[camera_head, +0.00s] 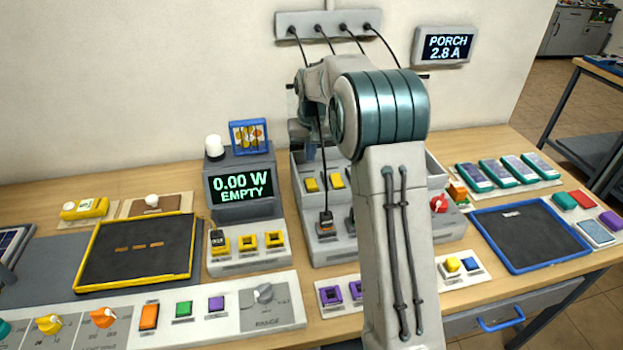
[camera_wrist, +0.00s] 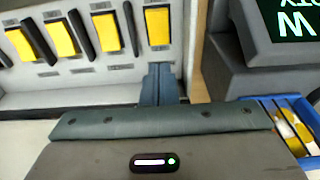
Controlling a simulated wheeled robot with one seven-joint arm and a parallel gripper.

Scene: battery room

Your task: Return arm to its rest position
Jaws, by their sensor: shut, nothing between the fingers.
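My arm reaches forward from the bottom of the head view, over the table, and hides part of the grey charging unit (camera_head: 325,245). My gripper (camera_head: 312,150) is at the back of the table, partly hidden by my own arm, just right of the meter that reads 0.00 W EMPTY (camera_head: 242,190). In the wrist view its narrow teal fingers (camera_wrist: 160,84) are together with nothing held. They point toward a grey panel with yellow blocks (camera_wrist: 103,32); whether they touch it I cannot tell.
A blue-rimmed box (camera_head: 249,137) and a white knob (camera_head: 214,147) sit on the meter, close to my gripper. A yellow-rimmed tray (camera_head: 190,250) lies left, a blue-rimmed tray (camera_head: 515,270) right. Black cables hang from a wall strip (camera_head: 328,24) near my arm.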

